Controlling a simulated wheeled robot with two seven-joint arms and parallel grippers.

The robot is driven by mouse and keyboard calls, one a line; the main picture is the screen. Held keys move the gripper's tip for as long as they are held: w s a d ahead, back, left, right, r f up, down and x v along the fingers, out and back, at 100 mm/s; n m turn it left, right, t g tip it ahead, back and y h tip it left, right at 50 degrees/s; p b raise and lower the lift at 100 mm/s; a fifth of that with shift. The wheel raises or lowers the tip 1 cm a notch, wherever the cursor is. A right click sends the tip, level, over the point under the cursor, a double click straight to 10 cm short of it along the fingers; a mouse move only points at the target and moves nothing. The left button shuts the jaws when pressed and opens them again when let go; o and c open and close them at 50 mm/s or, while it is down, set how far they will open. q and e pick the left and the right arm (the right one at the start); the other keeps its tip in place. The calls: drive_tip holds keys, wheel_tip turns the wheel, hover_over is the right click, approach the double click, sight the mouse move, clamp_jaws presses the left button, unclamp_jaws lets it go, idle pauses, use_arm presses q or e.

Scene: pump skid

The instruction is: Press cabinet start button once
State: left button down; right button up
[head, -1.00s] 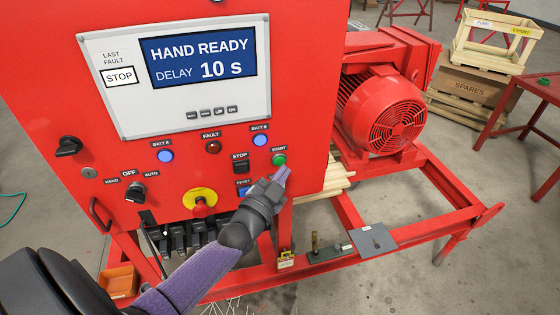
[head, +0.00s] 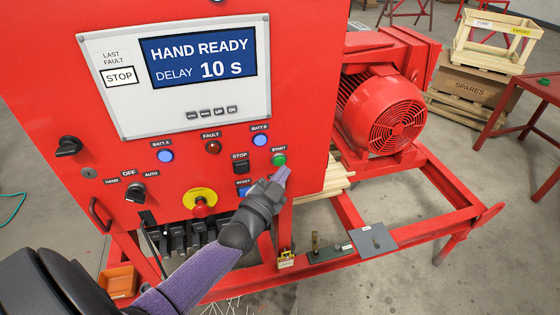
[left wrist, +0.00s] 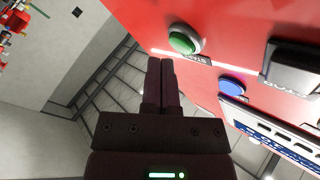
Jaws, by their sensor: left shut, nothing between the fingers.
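The green start button (head: 279,160) sits at the lower right of the red cabinet (head: 310,100), under its START label. It also shows in the left wrist view (left wrist: 184,40), round and domed in a pale ring. My left gripper (head: 283,175) is shut and empty. In the head view its fingertips are just below the button. In the left wrist view the fingertips (left wrist: 160,62) are close to the button, with a visible gap. The cabinet screen (head: 202,62) reads HAND READY, DELAY 10 s. My right gripper is not in view.
A stop button (head: 240,167), a blue reset button (head: 243,191) and a yellow-collared red emergency stop (head: 201,203) are left of my gripper. A red motor (head: 385,110) stands right of the cabinet on a red frame (head: 440,222).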

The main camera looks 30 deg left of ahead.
use_arm(q)
drive_tip(key=shift+w+a, duration=0.3)
drive_tip(key=shift+w+a+b, duration=0.25)
drive_tip(key=shift+a+b, duration=0.1)
idle(0.8)
drive_tip(key=shift+s+d+p, duration=0.55)
drive_tip(key=shift+d+p, duration=0.1)
drive_tip(key=shift+p, duration=0.05)
